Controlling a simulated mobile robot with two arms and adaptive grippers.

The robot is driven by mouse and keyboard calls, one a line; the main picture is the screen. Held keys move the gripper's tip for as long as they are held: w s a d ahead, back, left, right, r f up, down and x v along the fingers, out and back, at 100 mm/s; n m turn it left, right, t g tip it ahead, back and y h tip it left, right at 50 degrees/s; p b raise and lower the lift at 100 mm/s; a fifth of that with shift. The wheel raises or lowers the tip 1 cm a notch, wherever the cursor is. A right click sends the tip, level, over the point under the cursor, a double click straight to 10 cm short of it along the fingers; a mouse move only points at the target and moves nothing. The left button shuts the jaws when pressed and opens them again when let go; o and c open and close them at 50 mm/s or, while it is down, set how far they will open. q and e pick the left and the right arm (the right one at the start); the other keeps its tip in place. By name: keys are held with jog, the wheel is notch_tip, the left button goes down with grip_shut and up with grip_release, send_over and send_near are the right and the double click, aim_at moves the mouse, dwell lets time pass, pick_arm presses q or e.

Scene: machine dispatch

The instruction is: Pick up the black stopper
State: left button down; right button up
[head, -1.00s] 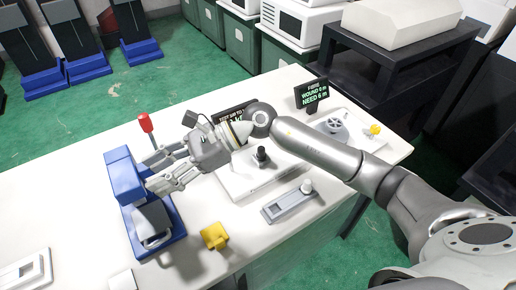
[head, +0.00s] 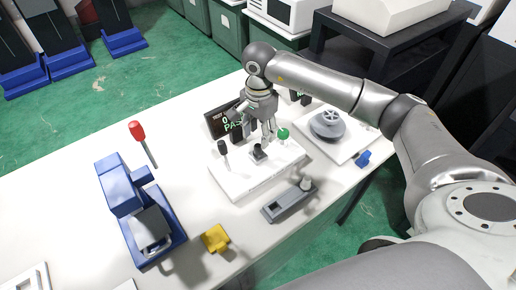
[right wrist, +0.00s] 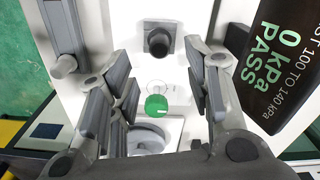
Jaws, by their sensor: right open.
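The black stopper (head: 258,153) sits upright in a dark square base on the white fixture plate (head: 238,184). In the right wrist view the stopper (right wrist: 158,42) shows at the top middle, between and beyond the spread fingers. My right gripper (head: 268,138) is just above the plate, close to the stopper and apart from it as far as I can tell. In the right wrist view my right gripper (right wrist: 160,95) is open with nothing between its fingers. My left gripper is not in view.
A green knob (head: 283,134) stands close beside the right gripper. A black-topped post (head: 223,149) and a display reading PASS (head: 225,121) are to the left. A grey tool (head: 290,202), yellow piece (head: 215,238), blue machine (head: 128,200) and grey reel (head: 328,125) stand around the plate.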

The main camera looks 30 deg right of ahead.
aim_at(258, 146)
jog(key=shift+f, duration=0.35)
jog(key=shift+a+f, duration=0.1)
jog(key=shift+f, duration=0.25)
notch_tip(258, 146, down, 4)
jog(key=shift+s+a+f+p, duration=0.1)
jog(key=shift+s+a+p, duration=0.05)
jog(key=shift+p, duration=1.1)
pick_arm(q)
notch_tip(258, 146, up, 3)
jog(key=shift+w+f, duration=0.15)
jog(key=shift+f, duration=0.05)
pick_arm(e)
jog(key=shift+f, duration=0.25)
jog(key=c, duration=1)
